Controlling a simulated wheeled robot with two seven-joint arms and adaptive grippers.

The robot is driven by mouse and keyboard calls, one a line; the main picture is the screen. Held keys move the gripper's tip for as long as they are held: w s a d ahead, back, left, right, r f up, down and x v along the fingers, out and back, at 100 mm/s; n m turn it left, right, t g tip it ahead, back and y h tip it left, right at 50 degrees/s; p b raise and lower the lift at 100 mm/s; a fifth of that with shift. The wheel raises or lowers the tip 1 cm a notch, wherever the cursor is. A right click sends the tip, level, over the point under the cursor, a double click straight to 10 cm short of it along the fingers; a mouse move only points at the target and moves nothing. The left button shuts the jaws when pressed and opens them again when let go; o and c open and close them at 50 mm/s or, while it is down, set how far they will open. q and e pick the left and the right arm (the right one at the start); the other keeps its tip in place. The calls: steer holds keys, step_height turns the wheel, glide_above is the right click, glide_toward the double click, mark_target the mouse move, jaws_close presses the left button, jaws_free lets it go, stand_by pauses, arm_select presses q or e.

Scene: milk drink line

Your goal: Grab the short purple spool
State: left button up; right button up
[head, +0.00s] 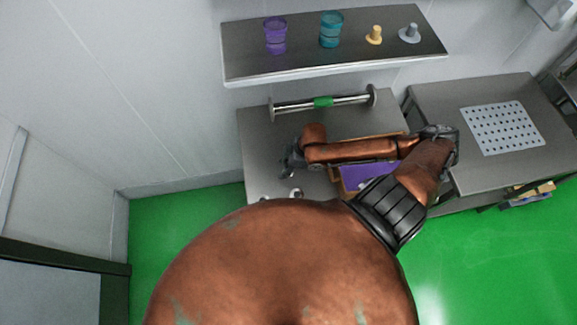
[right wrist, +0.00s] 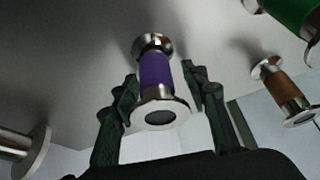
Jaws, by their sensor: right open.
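The short purple spool (right wrist: 155,72) has a purple middle and shiny metal flanged ends. In the right wrist view it stands between the two dark fingers of my right gripper (right wrist: 161,82), with a gap visible at the fingers. My right gripper is open and holds nothing. In the head view my right gripper (head: 291,161) is at the left part of the table, at the end of my arm reaching leftward. The purple spool cannot be made out there. My left gripper is not in view.
A brown spool (right wrist: 284,92) and a green spool (right wrist: 289,14) are right of the purple one. A long bar with a green middle (head: 323,102) lies at the table's back. The shelf (head: 300,63) above holds purple and teal cups. A purple surface (head: 368,177) is partly behind my arm.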

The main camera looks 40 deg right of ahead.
steer(key=shift+c, duration=0.3)
jaws_close()
stand_by(0.5)
